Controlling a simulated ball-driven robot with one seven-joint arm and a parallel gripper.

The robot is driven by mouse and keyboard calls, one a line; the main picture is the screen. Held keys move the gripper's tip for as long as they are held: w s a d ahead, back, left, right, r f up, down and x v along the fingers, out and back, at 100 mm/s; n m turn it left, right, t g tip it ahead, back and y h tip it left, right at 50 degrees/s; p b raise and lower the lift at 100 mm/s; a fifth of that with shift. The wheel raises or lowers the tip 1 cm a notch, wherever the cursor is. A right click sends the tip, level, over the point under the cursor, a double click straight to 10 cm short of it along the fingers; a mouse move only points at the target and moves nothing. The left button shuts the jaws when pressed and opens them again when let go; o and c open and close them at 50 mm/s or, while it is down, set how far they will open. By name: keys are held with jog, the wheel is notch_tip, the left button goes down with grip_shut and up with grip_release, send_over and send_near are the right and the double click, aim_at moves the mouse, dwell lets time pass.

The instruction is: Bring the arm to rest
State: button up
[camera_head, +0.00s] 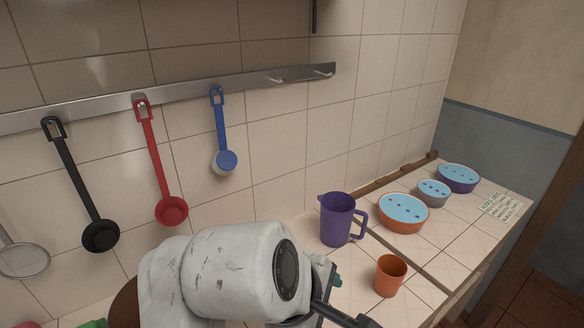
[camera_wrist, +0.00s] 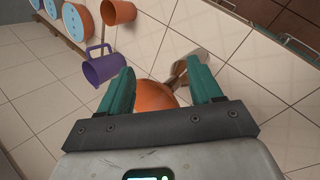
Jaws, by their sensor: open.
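My gripper (camera_wrist: 162,72) shows in the wrist view with its two teal fingers spread apart. An orange rounded thing (camera_wrist: 153,94) shows between and beyond the fingers, partly hidden by the gripper body. I cannot tell how far it is from them. In the head view my pale arm is at the bottom centre, in front of the counter (camera_head: 357,292), and hides most of the gripper. Only a bit of teal shows at the arm's right side.
A purple jug (camera_head: 337,222) and an orange cup (camera_head: 390,276) stand right of my arm. Orange (camera_head: 404,224), grey (camera_head: 433,201) and purple (camera_head: 458,185) bowls with blue tops stand farther back. Black (camera_head: 75,170), red (camera_head: 153,150) and blue (camera_head: 221,130) ladles hang from a rail (camera_head: 180,92).

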jog(key=s+d+f+m, duration=0.1)
jog(key=d+f+m, duration=0.2)
jog(key=d+f, duration=0.6)
jog(key=d+f+m, duration=0.3)
jog(key=d+f, duration=0.2)
jog(key=d, duration=0.8)
jog(key=s+f+m+g+y, duration=0.1)
jog(key=s+f+m+y, duration=0.1)
jog(key=s+f+m, duration=0.2)
jog(key=s+d+f+m+g+y, duration=0.1)
jog(key=s+f+m+g+y, duration=0.1)
jog(key=s+f, duration=0.9)
jog(key=s+m+b, duration=0.1)
jog(key=s, duration=0.4)
jog(key=shift+s+m, duration=0.4)
